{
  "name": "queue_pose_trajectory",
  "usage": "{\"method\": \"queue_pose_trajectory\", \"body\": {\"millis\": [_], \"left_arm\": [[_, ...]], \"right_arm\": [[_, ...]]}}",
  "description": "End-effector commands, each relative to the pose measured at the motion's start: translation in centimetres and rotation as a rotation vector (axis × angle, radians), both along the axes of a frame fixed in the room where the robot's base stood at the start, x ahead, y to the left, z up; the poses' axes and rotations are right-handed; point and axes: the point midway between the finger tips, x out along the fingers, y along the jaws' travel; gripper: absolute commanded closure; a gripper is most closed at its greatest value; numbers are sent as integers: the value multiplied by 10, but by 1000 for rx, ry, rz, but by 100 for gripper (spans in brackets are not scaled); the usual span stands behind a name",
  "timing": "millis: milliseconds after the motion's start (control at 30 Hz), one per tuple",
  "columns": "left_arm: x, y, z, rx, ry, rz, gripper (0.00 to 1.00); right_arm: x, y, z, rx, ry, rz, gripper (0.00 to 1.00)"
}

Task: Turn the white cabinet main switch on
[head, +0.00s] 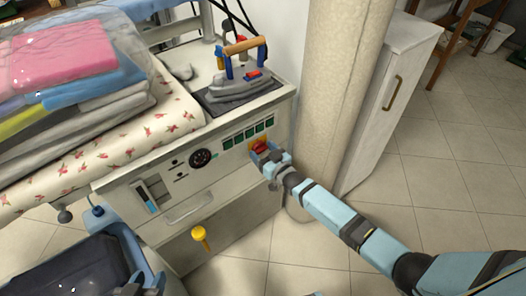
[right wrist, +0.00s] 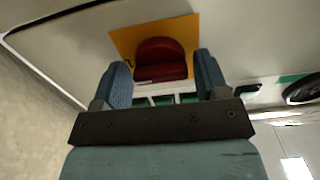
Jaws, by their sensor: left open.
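The white cabinet (head: 112,195) stands at centre left with a control panel on its front. Its main switch is a red knob (head: 259,146) on a yellow plate, at the panel's right end. The red knob also shows in the right wrist view (right wrist: 160,60), on its yellow plate (right wrist: 124,40). My right gripper (head: 266,155) is at the switch, its two blue fingers open on either side of the knob (right wrist: 162,78). A small gap shows beside the knob, so it does not look clamped. My left gripper (head: 142,287) is partly visible at the bottom edge, near the blue basket.
An iron (head: 243,75) stands on the cabinet top. Folded, wrapped clothes (head: 70,75) lie on the floral board to the left. A beige column (head: 338,90) and a narrow white locker (head: 385,100) stand right of the cabinet. A blue basket (head: 143,255) is at lower left.

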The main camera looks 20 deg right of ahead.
Motion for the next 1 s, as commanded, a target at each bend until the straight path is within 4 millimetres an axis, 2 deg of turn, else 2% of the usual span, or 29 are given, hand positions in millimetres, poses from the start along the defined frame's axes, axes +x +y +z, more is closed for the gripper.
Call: {"method": "queue_pose_trajectory", "body": {"millis": [333,467,700,1000], "left_arm": [[0,-1,1,-1,-1,-1,57],[0,-1,4,-1,-1,-1,57],[-1,1,9,10,8,0,57],[-2,4,2,27,29,5,57]], "right_arm": [[-1,0,0,-2,-1,0,20],[-11,-4,0,-2,0,0,20],[-59,-21,2,-3,1,0,20],[-114,-42,1,-2,0,0,20]]}}
